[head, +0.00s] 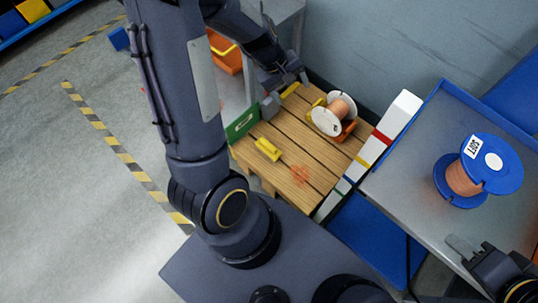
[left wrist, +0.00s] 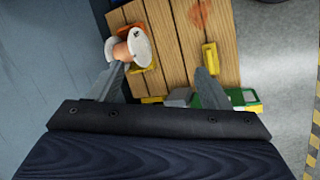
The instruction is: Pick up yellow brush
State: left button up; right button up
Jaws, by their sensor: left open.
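A yellow, brush-like piece (head: 267,149) lies on the slatted wooden table top (head: 320,178); it also shows in the left wrist view (left wrist: 210,57). A second narrow yellow piece (head: 290,90) lies at the table's far edge, between the fingers of my left gripper (head: 287,91); it shows partly hidden in the left wrist view (left wrist: 152,99). I cannot tell for sure which of them is the brush. My left gripper is open and empty, its fingers (left wrist: 161,72) spread above the far edge. My right gripper (head: 470,257) is at the lower right, partly cut off.
A white spool with copper wire (head: 341,109) stands on the table in an orange and yellow holder. A green box (head: 242,124) is at the left edge. A white rail (head: 397,118) borders the right side. A blue spool (head: 470,180) stands on the grey bench.

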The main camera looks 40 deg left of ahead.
aim_at(268, 143)
pick_arm(q)
jog(key=a+f+n+g+y+b, duration=0.1)
jog(key=a+f+b, duration=0.1)
jog(key=f, duration=1)
jog(key=a+f+n+g+y+b, duration=0.1)
jog(key=f+b, duration=0.4)
jog(key=f, duration=0.7)
jog(key=a+f+n+g+y+b, duration=0.1)
jog(key=a+f, duration=0.4)
jog(key=f, duration=0.8)
jog(key=shift+a+n+y+b, duration=0.1)
jog(key=shift+n+y+b, duration=0.3)
jog(key=shift+n+b, duration=0.65)
jog(key=f+b, duration=0.1)
jog(key=f, duration=0.2)
jog(key=f+b, duration=0.1)
jog(key=f, duration=0.1)
jog(key=shift+s+d+f+b, duration=0.1)
jog(key=shift+s+d+b, duration=0.2)
jog(key=shift+d+b, duration=0.05)
jog(key=shift+f, duration=0.3)
pick_arm(e)
notch_tip(268, 143, down, 15)
jog(key=shift+r, duration=0.2)
pick_arm(q)
jog(key=shift+c, duration=0.4)
pick_arm(e)
jog(key=shift+s, duration=0.1)
pick_arm(q)
jog(key=c, duration=1.1)
